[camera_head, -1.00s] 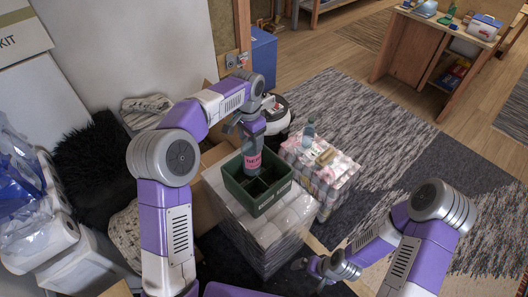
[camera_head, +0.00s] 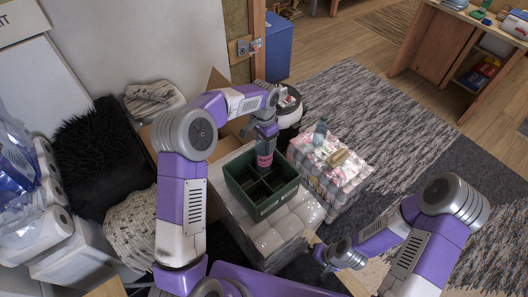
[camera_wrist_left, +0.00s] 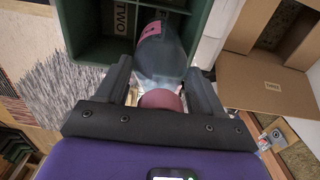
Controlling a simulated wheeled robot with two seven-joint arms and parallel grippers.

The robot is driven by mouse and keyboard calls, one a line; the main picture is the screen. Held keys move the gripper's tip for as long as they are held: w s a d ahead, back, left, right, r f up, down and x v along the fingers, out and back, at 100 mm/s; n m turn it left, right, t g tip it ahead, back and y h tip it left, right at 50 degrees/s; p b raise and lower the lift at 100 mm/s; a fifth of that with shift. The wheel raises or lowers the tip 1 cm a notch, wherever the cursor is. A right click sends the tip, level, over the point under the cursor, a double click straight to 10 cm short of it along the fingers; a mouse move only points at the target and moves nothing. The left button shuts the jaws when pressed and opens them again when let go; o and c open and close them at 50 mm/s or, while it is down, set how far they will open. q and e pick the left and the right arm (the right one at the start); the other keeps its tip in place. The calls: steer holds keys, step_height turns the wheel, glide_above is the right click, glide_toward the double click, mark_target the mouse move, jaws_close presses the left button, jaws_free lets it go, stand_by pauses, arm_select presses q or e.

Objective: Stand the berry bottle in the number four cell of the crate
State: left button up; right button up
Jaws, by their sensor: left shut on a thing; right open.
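The berry bottle (camera_head: 265,160), clear with a pink label, is upright at the far side of the green crate (camera_head: 262,212). My left gripper (camera_head: 265,132) is shut on its upper part from above. In the left wrist view the bottle (camera_wrist_left: 160,52) is between the fingers, with its pink cap towards me. The crate (camera_wrist_left: 85,50) is beyond it there, with a label reading TWO on an inner wall. The bottle's base is hidden, so I cannot tell whether it touches the crate floor. The number four label is not readable. My right gripper (camera_head: 322,256) is open and empty, right of the crate.
The crate stands on a wrapped white pack (camera_head: 275,235). Beside it, a wrapped pack (camera_head: 335,185) carries another clear bottle (camera_head: 320,132) and a tan item (camera_head: 337,158). An open cardboard box (camera_wrist_left: 265,85) is close by the left gripper. Rug and floor are clear further right.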

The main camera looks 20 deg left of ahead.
arm_select(q)
step_height(320, 180, down, 6)
steer(key=shift+b, duration=0.6)
steer(key=shift+f, duration=0.1)
steer(key=o, duration=1.3)
step_height(320, 180, up, 12)
steer(key=p, duration=0.2)
steer(key=shift+p, duration=0.35)
